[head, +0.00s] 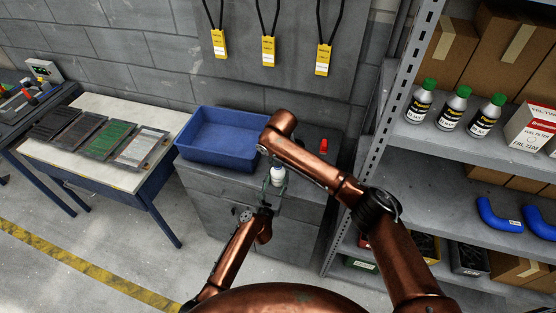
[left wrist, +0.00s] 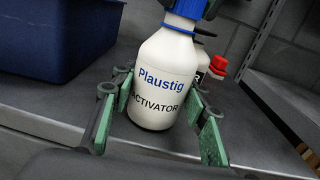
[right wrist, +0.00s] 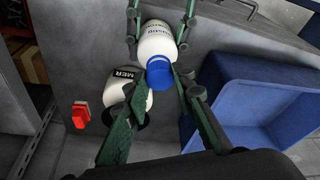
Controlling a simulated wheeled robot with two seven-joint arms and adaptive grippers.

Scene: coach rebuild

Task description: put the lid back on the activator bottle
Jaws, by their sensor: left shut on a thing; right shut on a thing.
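The white activator bottle (head: 278,175) stands upright on the grey cabinet top. My left gripper (head: 266,207) is shut around its body; the label shows in the left wrist view (left wrist: 158,92). The blue lid (right wrist: 159,73) is at the bottle's mouth, between the fingers of my right gripper (right wrist: 158,84), which is shut on it. The lid also shows at the top edge of the left wrist view (left wrist: 190,8), in line with the neck. I cannot tell whether it is fully seated. My right arm hides much of this in the head view.
A second white bottle with a black label (right wrist: 117,84) stands close behind the activator bottle. A red object (head: 323,145) sits on the cabinet top (head: 307,168). A blue bin (head: 215,139) stands to the left. Metal shelving (head: 415,133) with several bottles rises at the right.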

